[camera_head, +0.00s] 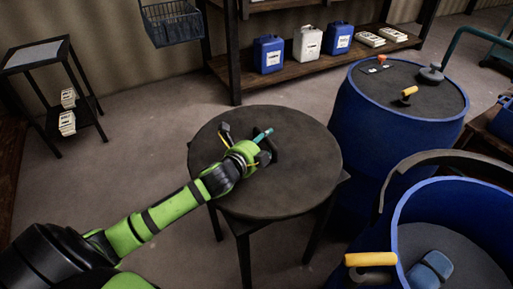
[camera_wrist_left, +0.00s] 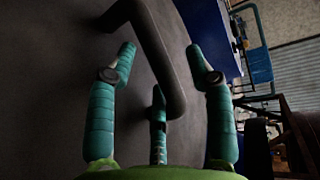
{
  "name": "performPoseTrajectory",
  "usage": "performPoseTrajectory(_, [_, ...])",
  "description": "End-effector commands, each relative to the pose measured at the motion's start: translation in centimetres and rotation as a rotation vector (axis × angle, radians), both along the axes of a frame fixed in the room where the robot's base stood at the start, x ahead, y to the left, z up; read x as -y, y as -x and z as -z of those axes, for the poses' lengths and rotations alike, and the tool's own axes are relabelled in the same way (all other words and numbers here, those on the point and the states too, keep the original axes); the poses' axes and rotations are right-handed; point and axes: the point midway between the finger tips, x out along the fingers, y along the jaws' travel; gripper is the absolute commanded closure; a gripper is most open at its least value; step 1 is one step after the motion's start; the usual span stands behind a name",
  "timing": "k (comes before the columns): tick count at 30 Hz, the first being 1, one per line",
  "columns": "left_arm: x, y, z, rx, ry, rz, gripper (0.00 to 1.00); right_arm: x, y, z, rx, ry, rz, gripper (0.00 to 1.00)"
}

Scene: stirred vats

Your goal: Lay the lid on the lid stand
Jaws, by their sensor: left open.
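The lid (camera_head: 300,165) is a wide, round, dark disc. It lies flat on the lid stand (camera_head: 243,240), a dark frame with legs, one corner of which shows past the lid's right edge. My left gripper (camera_head: 266,143) is over the middle of the lid, at its handle. In the left wrist view the teal fingers (camera_wrist_left: 165,80) are spread apart, with the dark bent handle (camera_wrist_left: 158,55) between them. The gap between fingers and handle is hard to judge. The lid's surface (camera_wrist_left: 60,80) fills the left of that view. My right gripper is not in view.
An open blue vat (camera_head: 400,215) stands at lower right, with a yellow grip (camera_head: 370,259) at its rim. A covered blue vat (camera_head: 350,135) stands behind it. A shelf (camera_head: 300,75) with containers is at the back.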

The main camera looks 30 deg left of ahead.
Motion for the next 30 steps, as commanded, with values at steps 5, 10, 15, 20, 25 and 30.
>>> performPoseTrajectory(5, [0.0, 2.5, -0.6, -0.002, -0.001, 0.003, 0.47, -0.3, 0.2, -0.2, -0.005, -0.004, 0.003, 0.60])
performPoseTrajectory(10, [0.0, 6.0, -1.6, -0.004, -0.001, 0.004, 0.47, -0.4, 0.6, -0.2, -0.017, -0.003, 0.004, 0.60])
performPoseTrajectory(15, [-0.2, 8.8, -2.3, -0.004, -0.001, 0.002, 0.47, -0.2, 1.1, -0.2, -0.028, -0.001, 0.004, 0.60])
performPoseTrajectory(20, [-0.3, 10.5, -2.8, -0.003, 0.000, 0.000, 0.47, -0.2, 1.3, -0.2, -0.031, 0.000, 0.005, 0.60])
performPoseTrajectory(25, [-0.3, 11.2, -3.1, -0.001, 0.000, 0.000, 0.47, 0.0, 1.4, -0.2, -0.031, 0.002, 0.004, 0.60])
performPoseTrajectory(30, [-0.3, 11.3, -3.2, 0.000, 0.000, 0.000, 0.47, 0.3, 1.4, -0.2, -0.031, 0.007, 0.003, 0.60])
